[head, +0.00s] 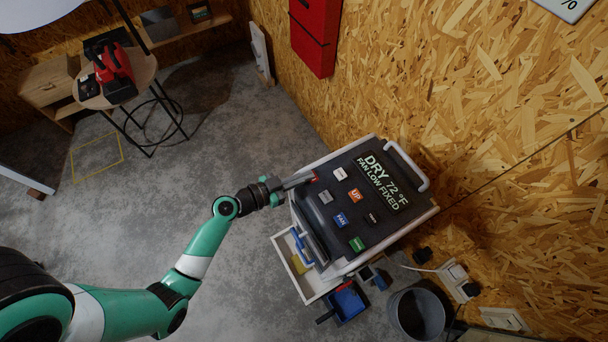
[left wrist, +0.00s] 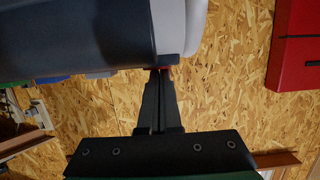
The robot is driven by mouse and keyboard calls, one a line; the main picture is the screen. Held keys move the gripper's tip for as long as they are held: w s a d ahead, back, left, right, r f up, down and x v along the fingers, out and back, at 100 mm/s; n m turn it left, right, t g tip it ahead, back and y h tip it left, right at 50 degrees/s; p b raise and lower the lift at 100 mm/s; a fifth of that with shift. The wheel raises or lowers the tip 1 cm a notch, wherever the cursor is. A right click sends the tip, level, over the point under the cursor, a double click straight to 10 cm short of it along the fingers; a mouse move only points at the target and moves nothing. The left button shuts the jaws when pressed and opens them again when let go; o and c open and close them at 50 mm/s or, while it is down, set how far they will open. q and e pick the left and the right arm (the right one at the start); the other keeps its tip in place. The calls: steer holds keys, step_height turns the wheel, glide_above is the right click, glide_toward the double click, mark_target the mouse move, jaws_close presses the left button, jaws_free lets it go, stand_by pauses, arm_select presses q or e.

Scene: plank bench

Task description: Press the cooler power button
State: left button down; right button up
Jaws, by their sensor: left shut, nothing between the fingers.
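The cooler (head: 392,240) is a dark-topped, white-framed unit with a lit display (head: 384,180) reading "DRY 72 °F FAN LOW FIXED". Its panel has an orange UP button (head: 355,195), a blue FAN button (head: 341,219), a green button (head: 357,244) and pale and dark ones. A small red button (head: 315,177) sits at the panel's upper left corner, partly hidden by my fingertips; no label is readable. My left gripper (head: 308,179) is shut and empty, its tips at the red button. In the left wrist view the shut fingertips (left wrist: 161,73) meet a red patch at the cooler's dark edge; contact is unclear.
An open drawer (head: 307,285) juts from the cooler's lower side, near a blue bin (head: 348,303) and a grey bucket (head: 418,314). The chipboard wall (head: 480,110) stands close behind. A round stool (head: 138,80) is at the upper left. Open floor lies left of the cooler.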

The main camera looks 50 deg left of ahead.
arm_select(q)
steer(key=shift+s+f, duration=0.1)
steer(key=shift+f, duration=0.6)
arm_select(e)
steer(key=shift+f, duration=0.6)
arm_select(q)
steer(key=shift+r, duration=0.3)
step_height(320, 180, up, 5)
steer(key=p, duration=0.4)
steer(key=p+v, duration=0.6)
steer(key=v, duration=0.3)
steer(key=shift+s+f+p, duration=0.3)
steer(key=shift+s+p, duration=0.05)
arm_select(e)
step_height(320, 180, up, 11)
steer(key=shift+a, duration=0.25)
steer(key=shift+w+f, duration=0.1)
